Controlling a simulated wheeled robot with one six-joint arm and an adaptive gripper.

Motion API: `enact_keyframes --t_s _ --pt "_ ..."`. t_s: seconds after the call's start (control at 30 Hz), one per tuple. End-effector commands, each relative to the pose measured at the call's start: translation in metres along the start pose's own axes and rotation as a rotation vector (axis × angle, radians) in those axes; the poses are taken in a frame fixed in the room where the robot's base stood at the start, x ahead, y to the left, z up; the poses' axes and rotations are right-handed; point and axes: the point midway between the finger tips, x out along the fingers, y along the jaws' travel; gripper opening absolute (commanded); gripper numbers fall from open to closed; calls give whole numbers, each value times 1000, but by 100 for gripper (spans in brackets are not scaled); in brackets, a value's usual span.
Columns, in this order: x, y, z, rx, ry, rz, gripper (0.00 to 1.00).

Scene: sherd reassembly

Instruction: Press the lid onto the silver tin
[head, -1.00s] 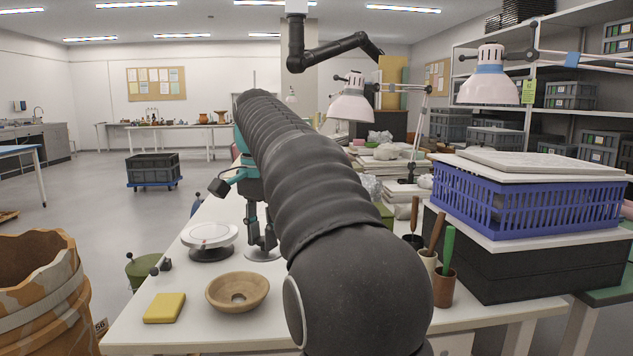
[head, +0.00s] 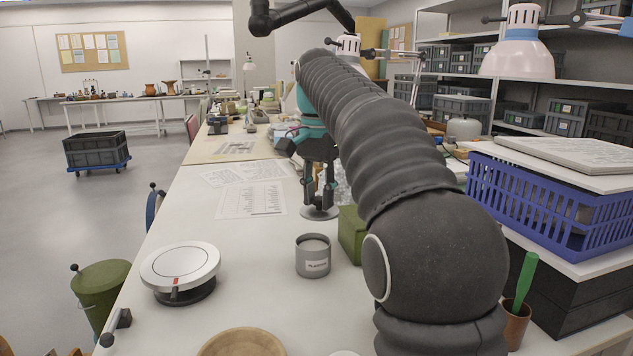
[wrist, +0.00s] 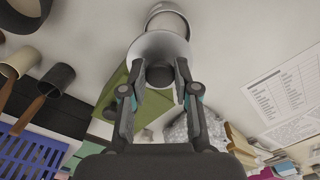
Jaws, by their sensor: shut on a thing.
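The silver tin (head: 313,262) stands upright on the white table in the head view, open at the top, with a label on its side. Its rim (wrist: 170,12) shows at the top of the wrist view, partly covered by the lid. The lid (wrist: 148,47) is a pale grey disc with a dark knob (wrist: 159,76). My gripper (wrist: 159,70) is shut on that knob. In the head view my gripper (head: 320,194) holds the lid (head: 319,213) behind the tin. The lid is apart from the tin; its exact height is hard to tell.
A green block (head: 350,234) is right of the tin, partly hidden by my arm. A white-topped round turntable (head: 180,267) stands left. Paper sheets (head: 250,199) lie behind. A wooden bowl (head: 240,343) is at the front. A blue basket (head: 530,205) is on the right.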

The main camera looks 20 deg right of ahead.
Motion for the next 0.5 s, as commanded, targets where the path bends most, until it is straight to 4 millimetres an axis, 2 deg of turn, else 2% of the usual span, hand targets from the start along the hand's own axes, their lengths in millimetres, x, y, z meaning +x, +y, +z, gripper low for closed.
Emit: enact_keyframes --t_s 0.03,0.17,0.5 --pt "-4 -7 3 -23 0 1 1" --pt "-2 -12 6 -45 0 1 1" --pt "23 -13 7 -47 -1 1 1"
